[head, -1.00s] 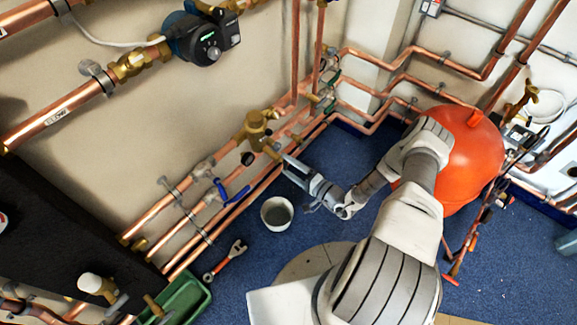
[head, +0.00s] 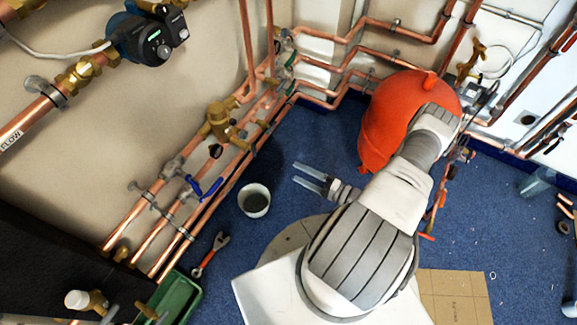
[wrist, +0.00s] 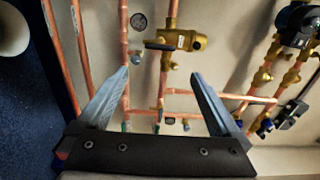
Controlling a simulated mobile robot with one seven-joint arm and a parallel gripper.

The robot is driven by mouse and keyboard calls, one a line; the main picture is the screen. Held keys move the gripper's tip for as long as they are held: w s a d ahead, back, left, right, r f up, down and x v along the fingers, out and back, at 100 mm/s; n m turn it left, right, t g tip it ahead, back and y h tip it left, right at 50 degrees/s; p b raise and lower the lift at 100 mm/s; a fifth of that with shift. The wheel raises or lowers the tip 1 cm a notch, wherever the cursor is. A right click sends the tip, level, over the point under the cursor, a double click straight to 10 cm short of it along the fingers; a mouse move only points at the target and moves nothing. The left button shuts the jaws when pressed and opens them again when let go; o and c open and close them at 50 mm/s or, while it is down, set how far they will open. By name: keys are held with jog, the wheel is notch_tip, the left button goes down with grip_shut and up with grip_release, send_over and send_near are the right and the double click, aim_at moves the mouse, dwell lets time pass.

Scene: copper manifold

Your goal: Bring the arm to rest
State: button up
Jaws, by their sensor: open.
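My gripper (head: 312,179) is open and empty in the head view, held in front of the copper pipes and to the right of the white bucket. Its two fingers point left, apart from the pipework. In the wrist view my gripper (wrist: 160,90) shows both fingers spread wide, with nothing between them but the pipes and wall behind. My arm reaches from the bottom right of the head view and hides part of the red tank.
Copper pipes (head: 192,228) with a brass valve (head: 219,122) run along the wall. A white bucket (head: 254,200), a red wrench (head: 210,254) and a green tray (head: 176,300) are on the blue floor. A red tank (head: 392,110) stands behind my arm.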

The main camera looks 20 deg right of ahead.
jog(key=shift+s+d, duration=0.25)
jog(key=shift+s, duration=0.1)
dwell(0.3)
jog(key=w+a+r+n+g, duration=0.1)
jog(key=a+r+n+g, duration=0.15)
jog(key=r+g, duration=0.45)
jog(key=w+a+r+n+g, duration=0.1)
jog(key=r+n+g, duration=0.25)
jog(key=r, duration=0.85)
jog(key=w+a+r+n+g, duration=0.1)
jog(key=a+r+n+g, duration=0.2)
jog(key=r, duration=0.6)
jog(key=s+a+r+n+t+h, duration=0.1)
jog(key=s+a+r+h, duration=0.1)
jog(key=s+r+h, duration=0.35)
jog(key=s+a+r+t+h, duration=0.1)
jog(key=s+r+t+h, duration=0.15)
jog(key=r, duration=0.65)
jog(key=s+a+r+n+t+h, duration=0.1)
jog(key=s+a+r+h, duration=0.15)
jog(key=s+r, duration=0.35)
notch_tip(320, 180, up, 14)
jog(key=p, duration=1.3)
jog(key=shift+w+d+r, duration=0.2)
jog(key=shift+w+d, duration=0.15)
jog(key=shift+d, duration=0.1)
